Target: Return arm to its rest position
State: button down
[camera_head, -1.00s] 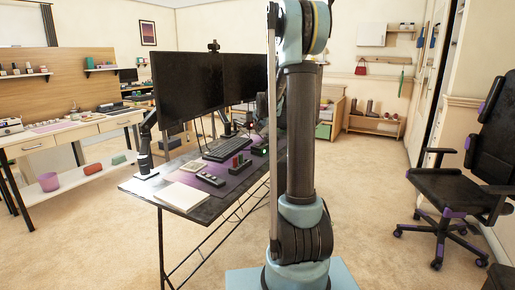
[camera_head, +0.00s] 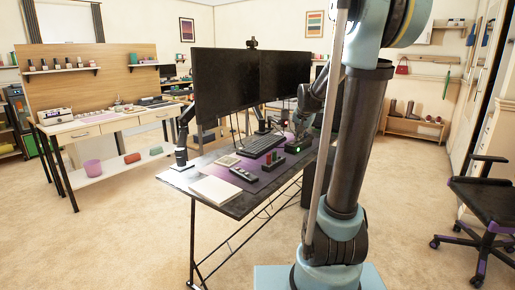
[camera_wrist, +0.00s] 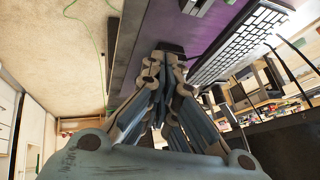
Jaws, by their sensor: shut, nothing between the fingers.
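My arm (camera_head: 352,140) stands in front of the desk (camera_head: 240,205) in the head view, its upper part running out of the top of the picture. My gripper (camera_head: 298,128) shows past the arm, over the far right part of the desk near the keyboard (camera_head: 262,147). In the wrist view my gripper (camera_wrist: 168,50) has its fingers drawn together, with nothing seen between them. The desk edge and the keyboard (camera_wrist: 240,40) lie beyond the fingers there. Part of the gripper is small and dark in the head view.
Two dark monitors (camera_head: 224,88) stand on the desk behind the keyboard. A white notebook (camera_head: 215,190), a black remote-like item (camera_head: 243,174) and a black holder with red and green pieces (camera_head: 274,162) lie in front. An office chair (camera_head: 490,205) is at right. Open carpet surrounds the desk.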

jog(key=s+f+n+g, duration=0.1)
jog(key=s+f, duration=0.3)
jog(key=s, duration=0.9)
jog(key=s+f+n+g, duration=0.2)
jog(key=s+f, duration=0.3)
jog(key=s, duration=0.8)
jog(key=s+f+n+g, duration=0.1)
jog(key=s+f+n, duration=0.2)
jog(key=s, duration=0.9)
notch_tip(320, 180, down, 2)
jog(key=shift+s+a+f+g, duration=0.1)
jog(key=shift+s+a+g, duration=0.15)
jog(key=shift+s+g, duration=0.15)
